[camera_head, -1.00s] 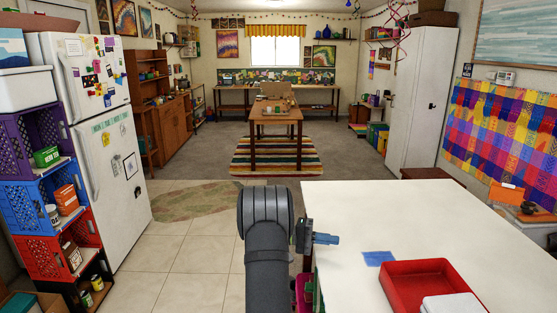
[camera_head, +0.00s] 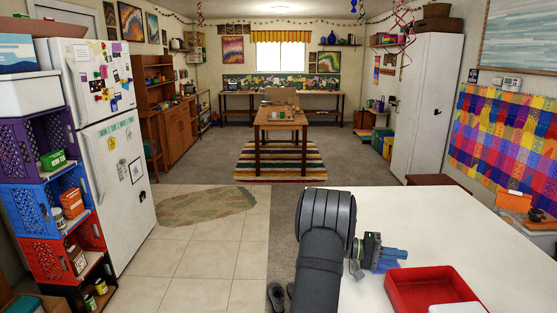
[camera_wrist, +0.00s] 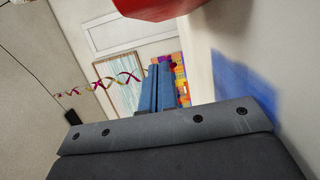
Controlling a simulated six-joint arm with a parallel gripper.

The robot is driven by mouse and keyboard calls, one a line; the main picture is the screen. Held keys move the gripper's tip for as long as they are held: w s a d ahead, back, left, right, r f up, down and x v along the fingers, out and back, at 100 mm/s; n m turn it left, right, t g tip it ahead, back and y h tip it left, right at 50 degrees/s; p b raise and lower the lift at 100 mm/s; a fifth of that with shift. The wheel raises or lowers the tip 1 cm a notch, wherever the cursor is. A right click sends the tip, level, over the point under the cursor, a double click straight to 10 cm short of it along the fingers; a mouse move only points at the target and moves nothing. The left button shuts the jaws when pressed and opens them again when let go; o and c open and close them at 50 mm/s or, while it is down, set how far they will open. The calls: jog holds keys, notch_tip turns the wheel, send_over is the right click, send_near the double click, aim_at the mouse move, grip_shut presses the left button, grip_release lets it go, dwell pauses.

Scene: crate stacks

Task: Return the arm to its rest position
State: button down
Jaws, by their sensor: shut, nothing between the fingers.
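My gripper (camera_head: 392,257), with blue fingers, is over the white counter in the head view, pointing right. It is just left of and behind the red tray (camera_head: 408,309). In the wrist view its fingers (camera_wrist: 158,88) are closed together with nothing between them. A blue patch (camera_wrist: 240,82) shows on the white surface at the right of the wrist view. In the head view my gripper covers the place where the blue square lay. My arm's dark link rises at the bottom middle.
The white counter (camera_head: 425,217) is bare behind my gripper. A white item (camera_head: 455,308) lies in the red tray's front. At the left, stacked purple (camera_head: 25,150), blue (camera_head: 28,208) and red (camera_head: 40,258) crates hold small goods beside a white fridge (camera_head: 125,200).

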jog(key=shift+s+d, duration=0.25)
jog(key=shift+s, duration=0.3)
jog(key=shift+s+d, duration=0.2)
jog(key=shift+s, duration=1.1)
jog(key=shift+w, duration=0.15)
jog(key=shift+w, duration=0.3)
jog(key=w+a, duration=0.1)
jog(key=w, duration=0.2)
jog(key=shift+w+a, duration=0.15)
jog(key=shift+a, duration=0.25)
jog(key=v, duration=1.8)
jog(key=shift+a, duration=0.25)
jog(key=x, duration=1.9)
jog(key=s, duration=0.2)
jog(key=s+d, duration=0.1)
jog(key=s, duration=0.1)
jog(key=shift+s+d, duration=0.15)
jog(key=w, duration=1.4)
